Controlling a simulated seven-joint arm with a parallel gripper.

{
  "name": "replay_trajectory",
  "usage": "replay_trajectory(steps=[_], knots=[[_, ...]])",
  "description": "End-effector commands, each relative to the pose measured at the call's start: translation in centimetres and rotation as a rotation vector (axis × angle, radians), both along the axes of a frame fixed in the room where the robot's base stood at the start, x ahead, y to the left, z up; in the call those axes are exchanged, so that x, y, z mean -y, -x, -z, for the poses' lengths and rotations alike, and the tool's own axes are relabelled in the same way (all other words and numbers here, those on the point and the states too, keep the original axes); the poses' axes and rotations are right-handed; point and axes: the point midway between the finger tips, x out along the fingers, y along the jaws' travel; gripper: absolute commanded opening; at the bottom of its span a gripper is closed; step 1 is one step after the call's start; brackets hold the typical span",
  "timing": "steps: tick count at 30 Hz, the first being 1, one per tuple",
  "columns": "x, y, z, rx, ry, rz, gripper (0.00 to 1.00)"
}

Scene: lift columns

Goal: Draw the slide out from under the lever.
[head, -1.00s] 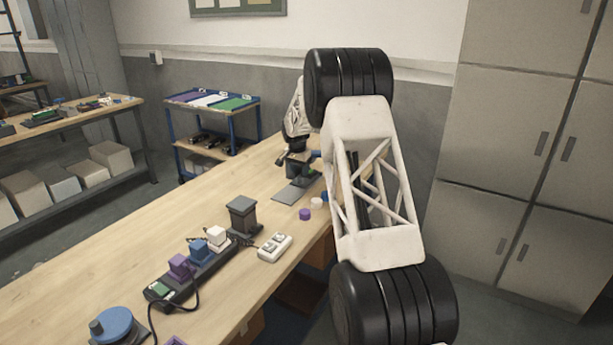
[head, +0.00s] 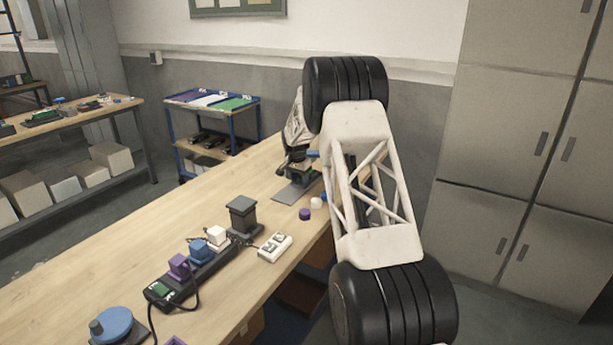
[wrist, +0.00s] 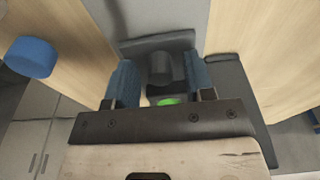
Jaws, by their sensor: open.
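A small dark device (head: 303,172) stands at the far end of the bench, with a flat grey plate (head: 290,194) sticking out from its base. In the wrist view the grey plate (wrist: 180,14) runs away between bare wood. A blue knob (wrist: 30,57), perhaps the lever's end, is left of my gripper; a blue part also shows in the head view (head: 313,154). My gripper (wrist: 160,78) is open, its blue fingers on either side of a grey upright part (wrist: 163,68) with a green spot (wrist: 167,101) near it. Contact cannot be told. Which part is the slide is unclear.
A purple cap (head: 305,214) and a white cap (head: 316,203) lie near the device. Nearer are a white switch block (head: 275,246), a dark block on a stand (head: 242,216) and a strip with coloured plugs (head: 188,277). The bench's left side is clear.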

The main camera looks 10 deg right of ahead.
Motion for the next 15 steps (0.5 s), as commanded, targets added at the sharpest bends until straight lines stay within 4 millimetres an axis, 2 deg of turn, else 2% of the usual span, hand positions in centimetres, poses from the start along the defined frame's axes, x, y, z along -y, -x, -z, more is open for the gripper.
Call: replay_trajectory(steps=[1,9,15], knots=[[0.0,0.0,0.0,0.0,0.0,0.0,0.49],[0.0,0.0,0.0,0.0,0.0,0.0,0.1],[-0.08,0.08,-0.01,0.0,0.0,0.0,0.1]])
